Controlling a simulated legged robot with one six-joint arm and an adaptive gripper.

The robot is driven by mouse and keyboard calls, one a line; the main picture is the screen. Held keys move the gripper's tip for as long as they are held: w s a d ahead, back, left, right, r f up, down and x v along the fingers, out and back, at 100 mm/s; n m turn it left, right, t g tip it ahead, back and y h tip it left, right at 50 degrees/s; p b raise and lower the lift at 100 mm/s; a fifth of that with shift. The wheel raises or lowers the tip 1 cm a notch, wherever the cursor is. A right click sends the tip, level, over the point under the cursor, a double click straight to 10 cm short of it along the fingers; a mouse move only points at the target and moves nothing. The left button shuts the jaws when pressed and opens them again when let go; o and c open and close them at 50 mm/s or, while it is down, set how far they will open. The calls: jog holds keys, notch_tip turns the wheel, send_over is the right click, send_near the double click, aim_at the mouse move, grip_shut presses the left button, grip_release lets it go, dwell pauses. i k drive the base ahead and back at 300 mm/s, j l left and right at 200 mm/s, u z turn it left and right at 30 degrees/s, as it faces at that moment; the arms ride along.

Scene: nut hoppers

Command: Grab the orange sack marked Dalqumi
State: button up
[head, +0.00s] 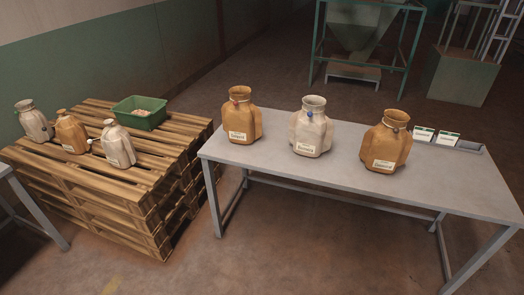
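Three orange-brown sacks are in the head view. One orange sack (241,120) stands at the left end of the grey table, with a small reddish tag at its neck. A smaller-looking orange sack (71,133) stands on the wooden pallets. Each has a pale label on its front, but the print is too small to read, so I cannot tell which is marked Dalqumi. My gripper is not in view.
A whitish sack (312,132) stands between the table's orange sacks. Two more pale sacks (33,122) (118,146) and a green bin (139,122) are on the pallets (150,188). Small cards (447,139) and a tray stand on the table (285,165). The floor in front is clear.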

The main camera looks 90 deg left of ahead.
aim_at(242, 122)
jog(key=u, duration=2.8)
